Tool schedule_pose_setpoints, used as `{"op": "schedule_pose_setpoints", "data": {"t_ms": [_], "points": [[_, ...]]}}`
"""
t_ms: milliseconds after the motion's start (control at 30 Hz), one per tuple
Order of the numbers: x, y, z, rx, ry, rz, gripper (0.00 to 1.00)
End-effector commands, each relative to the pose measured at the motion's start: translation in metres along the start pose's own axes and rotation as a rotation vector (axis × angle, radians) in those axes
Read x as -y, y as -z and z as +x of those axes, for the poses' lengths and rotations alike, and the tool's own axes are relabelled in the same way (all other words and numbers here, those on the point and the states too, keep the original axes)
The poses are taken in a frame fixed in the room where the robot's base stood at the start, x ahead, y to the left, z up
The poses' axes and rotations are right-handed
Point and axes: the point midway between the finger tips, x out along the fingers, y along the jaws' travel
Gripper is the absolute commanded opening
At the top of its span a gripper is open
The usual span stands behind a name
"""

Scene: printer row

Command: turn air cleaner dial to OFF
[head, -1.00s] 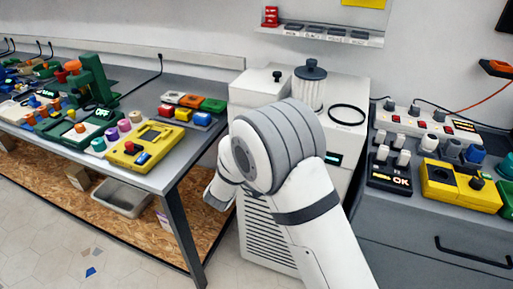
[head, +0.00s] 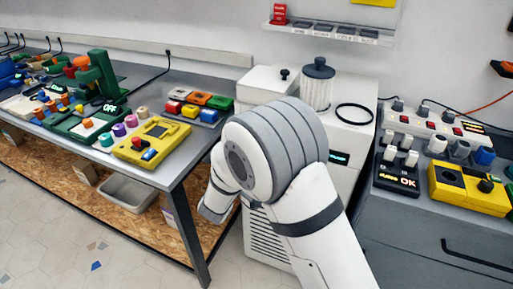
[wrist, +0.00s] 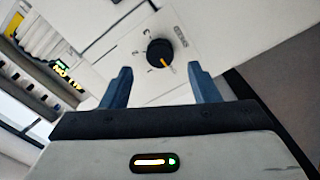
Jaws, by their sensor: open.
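My arm hides much of that front, and the dial does not show there.
A lidded jar (head: 318,90) and a black ring (head: 354,106) lie on top of the cleaner. The left bench (head: 182,158) holds several coloured devices, including a yellow box (head: 150,145). The right bench holds a black switch box (head: 396,178) and a yellow box (head: 470,195).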

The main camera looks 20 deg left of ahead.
Motion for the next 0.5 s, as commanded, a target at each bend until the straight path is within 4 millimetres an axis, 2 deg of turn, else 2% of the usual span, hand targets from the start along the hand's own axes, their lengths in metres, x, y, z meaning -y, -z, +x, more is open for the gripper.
{"op": "schedule_pose_setpoints", "data": {"t_ms": [100, 200, 500], "points": [[0.001, 0.000, -0.017, -0.001, 0.001, -0.001, 0.55], [0.000, 0.001, -0.025, -0.001, 0.001, -0.001, 0.55], [0.000, 0.000, -0.028, 0.001, -0.001, 0.000, 0.55]]}}
